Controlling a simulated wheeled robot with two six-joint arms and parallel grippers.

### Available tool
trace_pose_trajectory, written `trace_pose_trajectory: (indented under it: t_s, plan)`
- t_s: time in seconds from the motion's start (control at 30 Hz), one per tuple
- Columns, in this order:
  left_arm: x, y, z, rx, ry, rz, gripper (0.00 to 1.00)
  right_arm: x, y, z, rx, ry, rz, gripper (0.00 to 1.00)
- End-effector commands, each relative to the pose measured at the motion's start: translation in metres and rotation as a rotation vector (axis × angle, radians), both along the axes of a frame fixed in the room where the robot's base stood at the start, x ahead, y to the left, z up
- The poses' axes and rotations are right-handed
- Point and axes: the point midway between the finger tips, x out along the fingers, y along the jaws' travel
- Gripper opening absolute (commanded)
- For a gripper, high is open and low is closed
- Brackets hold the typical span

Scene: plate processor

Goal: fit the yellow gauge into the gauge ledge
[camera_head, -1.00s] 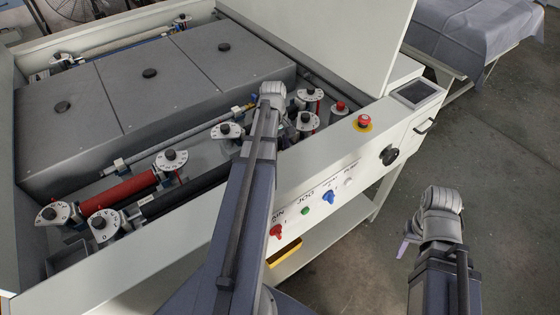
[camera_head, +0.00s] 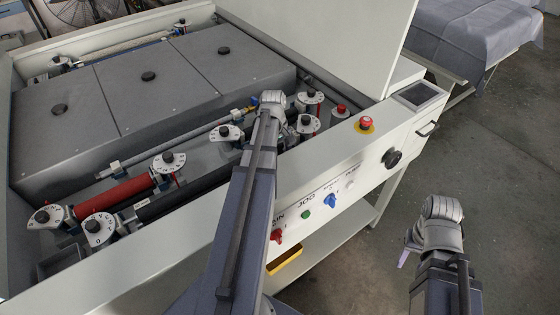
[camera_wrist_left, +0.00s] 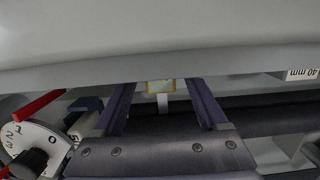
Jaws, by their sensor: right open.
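In the left wrist view my left gripper (camera_wrist_left: 161,104) has its two dark fingers apart. A small pale piece with a yellow edge (camera_wrist_left: 160,86) shows between the fingertips, with a gap on each side; I cannot tell if it is the yellow gauge or part of the ledge. In the head view my left arm reaches over the machine's front rollers, and its wrist hides the left gripper. My right gripper (camera_head: 404,258) is open beside the machine, over the floor, mostly hidden by its wrist. I cannot identify the gauge ledge for certain.
A red roller (camera_head: 124,191) and several numbered dials (camera_head: 100,229) lie near the left arm. The front panel carries a red stop button (camera_head: 367,123) and knobs. A yellow-edged opening (camera_head: 284,262) shows below. A 40 mm label (camera_wrist_left: 302,74) is at right in the wrist view.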

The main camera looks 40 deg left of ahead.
Motion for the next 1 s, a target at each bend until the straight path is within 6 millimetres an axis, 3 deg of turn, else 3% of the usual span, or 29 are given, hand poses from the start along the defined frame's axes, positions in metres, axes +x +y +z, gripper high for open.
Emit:
trace_pose_trajectory:
  t_s: [0.47,1.0]
  plan:
    - [0.0,0.0,0.01,0.0,0.0,0.0,0.76,0.0,0.0,0.01,0.0,0.0,0.0,0.5]
    - [0.003,0.01,0.083,0.0,0.0,0.001,0.76,0.0,0.0,0.083,0.0,0.0,0.002,0.5]
